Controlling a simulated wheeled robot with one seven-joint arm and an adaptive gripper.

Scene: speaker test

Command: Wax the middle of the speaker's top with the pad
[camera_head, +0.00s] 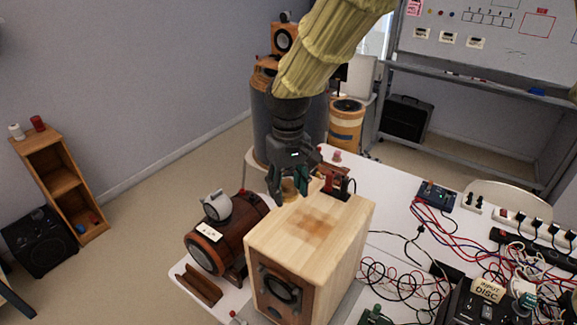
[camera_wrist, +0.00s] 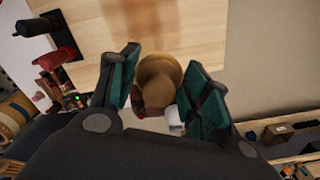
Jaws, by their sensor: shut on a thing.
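The speaker (camera_head: 300,250) is a pale wooden box on the white table, with a dark driver in its front. A darker brown patch (camera_head: 313,222) marks the middle of its top; part of it shows in the wrist view (camera_wrist: 145,15). My gripper (camera_head: 288,190) is at the speaker's far left top edge, away from the patch. Its green-lined fingers are shut on the tan, rounded pad (camera_wrist: 160,78), which also shows in the head view (camera_head: 290,188). I cannot tell whether the pad touches the wood. The pad's underside is hidden.
A red and black terminal piece (camera_head: 335,182) stands close to the right of my gripper at the speaker's far edge. A brown barrel-shaped speaker (camera_head: 228,238) stands just left. Cables and a power strip (camera_head: 530,228) clutter the right side. The speaker's top is otherwise clear.

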